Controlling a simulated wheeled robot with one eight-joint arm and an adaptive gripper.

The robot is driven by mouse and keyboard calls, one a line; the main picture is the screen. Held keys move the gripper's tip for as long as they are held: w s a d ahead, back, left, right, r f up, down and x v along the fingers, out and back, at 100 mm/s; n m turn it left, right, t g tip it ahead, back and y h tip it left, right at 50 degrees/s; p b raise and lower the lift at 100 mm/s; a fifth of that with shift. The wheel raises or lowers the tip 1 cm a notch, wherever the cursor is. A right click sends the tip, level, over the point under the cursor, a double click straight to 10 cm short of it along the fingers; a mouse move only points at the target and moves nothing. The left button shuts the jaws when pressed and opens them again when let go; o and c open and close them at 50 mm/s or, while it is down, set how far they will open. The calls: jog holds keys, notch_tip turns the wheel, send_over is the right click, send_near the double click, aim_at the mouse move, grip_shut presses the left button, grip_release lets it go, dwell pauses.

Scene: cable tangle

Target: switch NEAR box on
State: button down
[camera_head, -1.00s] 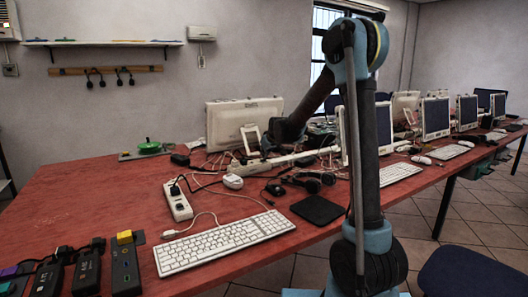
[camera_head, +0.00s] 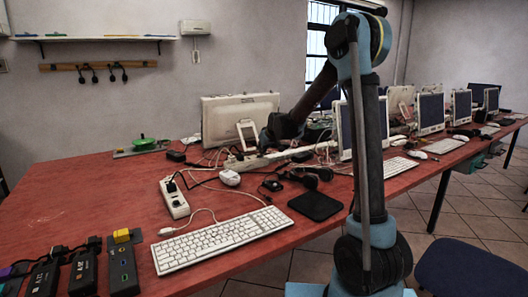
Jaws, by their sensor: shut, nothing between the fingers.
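A second, longer white strip (camera_head: 262,160) lies farther back, below the monitor. No label reading NEAR is legible, and I cannot read any switch's position. My gripper (camera_head: 266,138) is a dark shape at the end of my arm, above the longer strip and beyond the nearer box. It is shut and empty. Its fingertips are hard to make out, and I cannot tell whether they touch anything.
A white keyboard (camera_head: 222,240) and black mouse pad (camera_head: 315,205) lie in front. Several dark boxes, one with a yellow block (camera_head: 122,236), stand at the front left. Cables, a white mouse (camera_head: 229,178) and monitors crowd the back. The table's left part is mostly clear.

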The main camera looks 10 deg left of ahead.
jog(key=shift+s+a+f, duration=0.1)
jog(key=shift+s+a, duration=0.4)
jog(key=shift+a, duration=0.15)
jog(key=shift+r, duration=0.4)
jog(key=r, duration=0.3)
jog(key=shift+s+a+r, duration=0.1)
jog(key=shift+s+r, duration=0.2)
jog(key=shift+s, duration=0.05)
jog(key=v, duration=0.9)
jog(key=shift+s, duration=0.2)
jog(key=shift+r, duration=0.1)
jog(key=shift+w+d+r, duration=0.3)
jog(key=shift+w+d, duration=0.05)
jog(key=shift+d, duration=0.1)
